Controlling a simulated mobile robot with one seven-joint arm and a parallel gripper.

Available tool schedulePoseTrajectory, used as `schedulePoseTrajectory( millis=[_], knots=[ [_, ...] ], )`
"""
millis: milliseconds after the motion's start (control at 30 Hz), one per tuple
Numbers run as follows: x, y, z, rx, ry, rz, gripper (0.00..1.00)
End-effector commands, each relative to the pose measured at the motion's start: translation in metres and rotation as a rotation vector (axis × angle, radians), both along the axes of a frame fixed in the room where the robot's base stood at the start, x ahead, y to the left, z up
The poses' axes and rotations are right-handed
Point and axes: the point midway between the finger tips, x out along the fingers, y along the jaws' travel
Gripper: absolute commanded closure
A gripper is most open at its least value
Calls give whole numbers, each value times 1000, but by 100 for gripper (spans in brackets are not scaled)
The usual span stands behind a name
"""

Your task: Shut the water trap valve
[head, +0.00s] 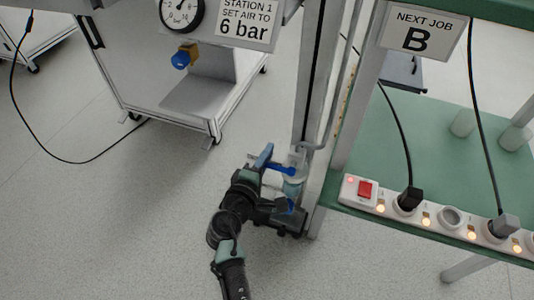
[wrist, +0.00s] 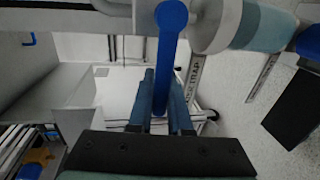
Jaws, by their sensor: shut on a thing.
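The water trap valve has a blue lever (wrist: 165,70) with a round blue hub at the top of the wrist view. The lever points down the picture, roughly across the white pipe (wrist: 60,14). In the head view the blue lever (head: 281,168) shows beside the frame post. My gripper (wrist: 163,98) is shut on the lever's free end, one finger on each side. In the head view my gripper (head: 268,165) is at the valve and hides part of it. A clear, blue-tinted trap body (wrist: 262,27) lies right of the hub.
A metal post (head: 318,90) stands right behind the valve. The green bench (head: 400,150) carries a power strip (head: 440,222) with plugged cables. A wheeled cabinet (head: 170,90) with a gauge (head: 182,10) and blue knob (head: 182,59) stands back left. The floor at left is clear apart from a cable.

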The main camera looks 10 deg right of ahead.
Motion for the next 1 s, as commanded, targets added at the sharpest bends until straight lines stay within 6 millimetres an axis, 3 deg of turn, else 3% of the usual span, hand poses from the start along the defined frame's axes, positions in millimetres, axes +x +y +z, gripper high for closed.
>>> schedulePoseTrajectory(
  millis=[67, 100, 267, 667, 1000],
  knots=[
    [-1, 0, -2, -1, 4, 0, 100],
    [-1, 0, -2, -1, 4, 0, 81],
    [-1, 0, -2, 1, 3, -1, 53],
    [-6, 4, 2, 0, 2, 1, 53],
    [-61, 42, 18, 2, 5, 3, 53]
  ],
)
